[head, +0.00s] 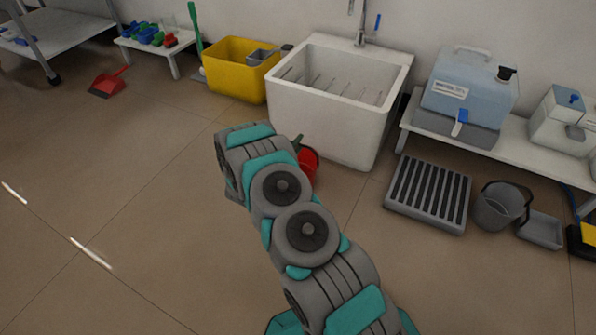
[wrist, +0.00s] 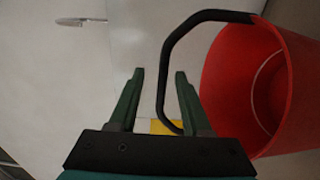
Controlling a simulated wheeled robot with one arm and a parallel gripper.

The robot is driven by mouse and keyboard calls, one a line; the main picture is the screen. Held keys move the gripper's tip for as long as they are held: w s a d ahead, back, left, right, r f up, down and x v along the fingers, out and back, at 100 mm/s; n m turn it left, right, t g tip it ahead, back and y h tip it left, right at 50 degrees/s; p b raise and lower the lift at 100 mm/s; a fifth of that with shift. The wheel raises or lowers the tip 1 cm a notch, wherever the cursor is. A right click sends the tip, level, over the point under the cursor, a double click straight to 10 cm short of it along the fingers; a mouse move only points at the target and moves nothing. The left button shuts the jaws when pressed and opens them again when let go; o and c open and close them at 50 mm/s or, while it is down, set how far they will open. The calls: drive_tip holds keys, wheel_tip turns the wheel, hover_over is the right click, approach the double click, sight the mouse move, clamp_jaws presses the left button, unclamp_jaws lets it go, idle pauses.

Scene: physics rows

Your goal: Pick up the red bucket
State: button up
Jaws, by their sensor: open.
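The red bucket (head: 308,166) stands on the floor in front of the white sink, partly hidden behind my arm in the head view. One stretch of the handle shows between the fingers and passes behind the right one. I cannot tell whether they touch.
The white sink (head: 312,107) stands close behind the bucket, with a yellow tub (head: 232,77) to its left. A grey slatted tray (head: 400,210) and a grey bucket (head: 498,208) are on the floor to the right. A red dustpan (head: 104,86) lies far left. The left floor is mostly clear.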

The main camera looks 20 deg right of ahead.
drive_tip(key=x, duration=0.3)
drive_tip(key=shift+w+d+f, duration=0.15)
drive_tip(key=shift+w+d, duration=0.05)
drive_tip(key=shift+w, duration=0.1)
drive_tip(key=shift+c, duration=0.3)
clamp_jaws()
idle(0.9)
